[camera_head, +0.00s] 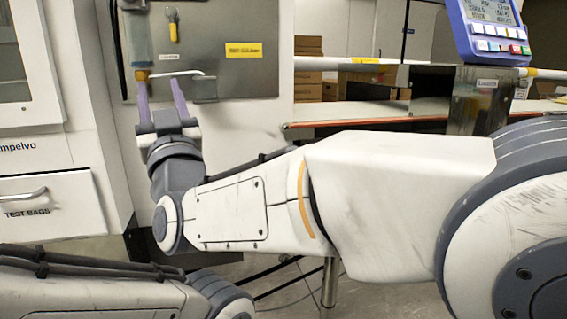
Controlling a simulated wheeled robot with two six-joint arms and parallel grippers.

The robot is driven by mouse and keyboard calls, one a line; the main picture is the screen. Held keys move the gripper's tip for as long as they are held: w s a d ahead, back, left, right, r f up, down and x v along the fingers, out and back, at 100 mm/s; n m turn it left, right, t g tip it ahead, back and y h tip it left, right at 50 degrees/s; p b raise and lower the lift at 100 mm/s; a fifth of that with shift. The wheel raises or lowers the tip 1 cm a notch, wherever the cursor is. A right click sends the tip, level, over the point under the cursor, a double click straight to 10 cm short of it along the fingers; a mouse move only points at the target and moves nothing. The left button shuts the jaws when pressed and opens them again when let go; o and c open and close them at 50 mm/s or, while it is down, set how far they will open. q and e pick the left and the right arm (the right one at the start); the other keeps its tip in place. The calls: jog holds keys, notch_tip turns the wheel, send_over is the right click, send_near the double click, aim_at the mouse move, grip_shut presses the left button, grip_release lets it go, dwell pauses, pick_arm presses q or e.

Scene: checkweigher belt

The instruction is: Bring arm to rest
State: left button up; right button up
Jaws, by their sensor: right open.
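My right arm reaches in from the right across the picture. Its gripper (159,82) points up and away, with two purple fingers spread apart and nothing held between them. The fingertips are in front of a white bar handle (182,73) on a grey metal cabinet panel (225,105); I cannot tell whether they touch it. My left arm shows only as a link along the bottom left edge, and its gripper is out of view.
A white cabinet with a drawer marked TEST BAGS (50,205) stands at the left, close to my right gripper. A conveyor belt (370,117) runs behind my right arm. A blue display unit (487,30) stands at the top right. Cardboard boxes (308,75) are behind.

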jog(key=w+d+f+g+h, duration=0.35)
jog(key=d+f, duration=0.45)
jog(key=f, duration=0.5)
jog(key=w+d+f+g+h, duration=0.3)
jog(key=w+d+f+g, duration=0.2)
jog(key=d+f, duration=0.5)
jog(key=s+d+f+m+g+h, duration=0.2)
jog(key=s+d+f, duration=0.1)
jog(key=d+f, duration=0.3)
jog(key=s+d+f+m+g+h, duration=0.15)
jog(key=d+f, duration=0.25)
jog(key=f, duration=0.4)
jog(key=s+d+f+m+g+h, duration=0.1)
jog(key=s+d+f+g, duration=0.3)
jog(key=s, duration=0.3)
jog(key=s+d+f+m+g+h, duration=0.1)
jog(key=s+d+f+m+g, duration=0.15)
jog(key=s+d+f, duration=0.35)
jog(key=s+a+r+n+g+y+p, duration=0.1)
jog(key=s+a+r+n+g+p, duration=0.2)
jog(key=s+a+r+n+p, duration=0.85)
jog(key=s+a+r+m+p, duration=0.1)
jog(key=r+p, duration=1.6)
jog(key=r, duration=0.3)
jog(key=s+a+r+m+p, duration=0.1)
jog(key=s+r+m+p, duration=0.1)
jog(key=r+p, duration=1.5)
notch_tip(320, 180, up, 4)
jog(key=shift+s, duration=0.3)
jog(key=shift+m, duration=0.25)
